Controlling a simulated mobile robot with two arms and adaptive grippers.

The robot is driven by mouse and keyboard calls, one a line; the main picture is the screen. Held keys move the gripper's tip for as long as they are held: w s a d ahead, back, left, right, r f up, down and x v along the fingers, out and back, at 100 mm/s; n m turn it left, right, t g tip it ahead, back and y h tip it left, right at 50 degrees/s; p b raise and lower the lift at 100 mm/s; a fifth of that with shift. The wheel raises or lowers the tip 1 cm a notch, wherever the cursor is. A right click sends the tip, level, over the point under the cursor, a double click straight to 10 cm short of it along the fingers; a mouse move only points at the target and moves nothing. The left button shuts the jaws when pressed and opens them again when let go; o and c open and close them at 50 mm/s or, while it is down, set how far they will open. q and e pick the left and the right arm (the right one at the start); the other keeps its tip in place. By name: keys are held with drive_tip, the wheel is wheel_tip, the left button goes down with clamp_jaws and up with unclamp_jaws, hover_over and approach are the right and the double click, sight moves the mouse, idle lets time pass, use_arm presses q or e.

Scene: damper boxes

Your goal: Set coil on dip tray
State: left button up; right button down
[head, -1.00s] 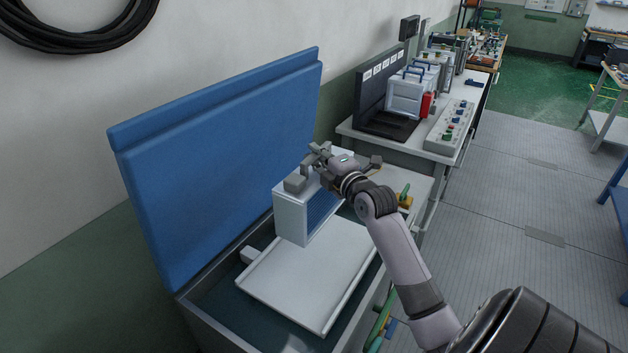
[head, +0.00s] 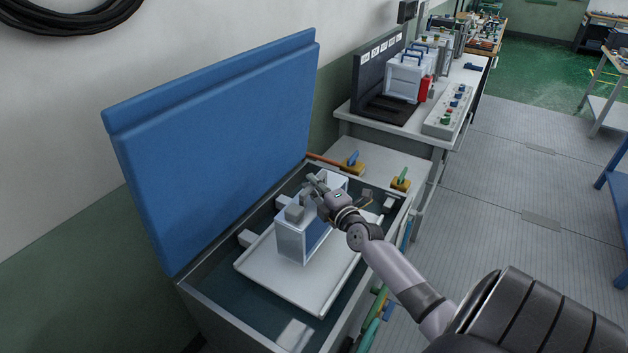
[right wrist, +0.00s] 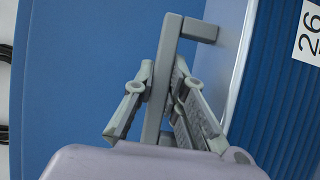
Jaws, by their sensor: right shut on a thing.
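The coil (head: 291,242) is a white box with a blue face and a grey handle on top, upright inside the open tank in the head view. In the right wrist view the blue face of the coil (right wrist: 285,95) shows a label reading 26. My right gripper (head: 320,190) is shut on the coil's handle; the handle (right wrist: 160,85) passes between its fingers in the wrist view. The white dip tray (head: 285,292) lies directly below the coil. The coil's bottom is at or very close to the tray; I cannot tell if they touch. My left gripper is not in view.
The tank's blue lid (head: 215,150) stands open along the left wall. Valves with a blue and a green handle (head: 400,178) sit at the tank's far end. A bench (head: 385,122) with a control panel and cases stands beyond. Bare tray lies in front of the coil.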

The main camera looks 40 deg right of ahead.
drive_tip(key=shift+f+b, duration=0.55)
drive_tip(key=shift+f, duration=0.4)
drive_tip(key=shift+d+f, duration=0.15)
drive_tip(key=shift+f, duration=0.35)
drive_tip(key=c, duration=2)
unclamp_jaws()
drive_tip(key=shift+s+a+f, duration=0.1)
drive_tip(key=shift+a+f, duration=0.1)
drive_tip(key=shift+f, duration=0.2)
drive_tip(key=o, duration=0.3)
drive_tip(key=shift+s+a+r, duration=0.1)
drive_tip(key=shift+o, duration=0.3)
